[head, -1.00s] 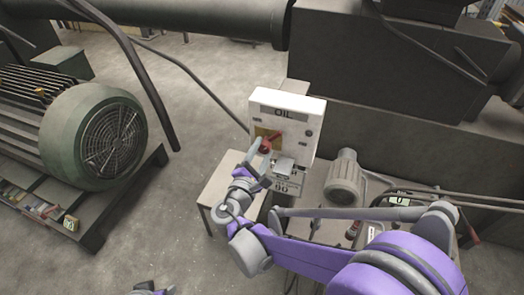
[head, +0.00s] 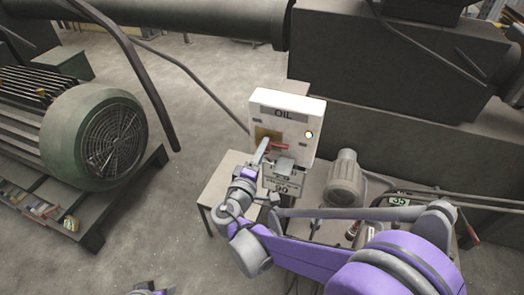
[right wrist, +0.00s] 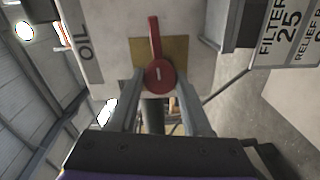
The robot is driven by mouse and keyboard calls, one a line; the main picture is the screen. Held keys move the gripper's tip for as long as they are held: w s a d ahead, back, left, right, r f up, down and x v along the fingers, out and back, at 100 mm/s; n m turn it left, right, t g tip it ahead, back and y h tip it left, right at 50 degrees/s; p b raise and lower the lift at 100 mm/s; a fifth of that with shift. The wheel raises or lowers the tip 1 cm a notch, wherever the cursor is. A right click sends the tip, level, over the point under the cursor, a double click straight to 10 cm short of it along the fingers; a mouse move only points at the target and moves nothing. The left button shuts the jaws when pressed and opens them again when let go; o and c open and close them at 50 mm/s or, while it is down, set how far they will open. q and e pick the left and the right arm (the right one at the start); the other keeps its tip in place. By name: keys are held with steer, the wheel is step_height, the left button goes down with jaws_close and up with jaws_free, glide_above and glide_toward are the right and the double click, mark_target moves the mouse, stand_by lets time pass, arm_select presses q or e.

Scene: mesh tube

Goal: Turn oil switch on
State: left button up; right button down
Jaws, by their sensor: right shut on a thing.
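The white oil switch box (head: 292,108), marked OIL, stands in the middle of the head view. Its red switch (head: 278,148) sits on a yellow plate, with the handle pointing right. In the right wrist view the red switch (right wrist: 158,72) shows its round hub between the fingertips and its handle reaching up the picture. My right gripper (head: 264,148) is shut on the red switch, one finger on each side of the hub (right wrist: 160,84). A round lamp (head: 309,134) on the box's right side is lit. Only a purple and grey part of my left arm shows at the bottom edge.
A small table (head: 222,187) stands at lower left of the box. A grey-green motor (head: 92,135) stands at left, and a grey machine (head: 400,80) behind. Bare floor lies between.

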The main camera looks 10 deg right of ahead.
steer(key=shift+m, duration=0.5)
steer(key=shift+c, duration=1.7)
jaws_free()
steer(key=shift+s, duration=0.1)
steer(key=v, duration=1)
steer(key=shift+s+a+b, duration=0.25)
steer(key=shift+b, duration=0.05)
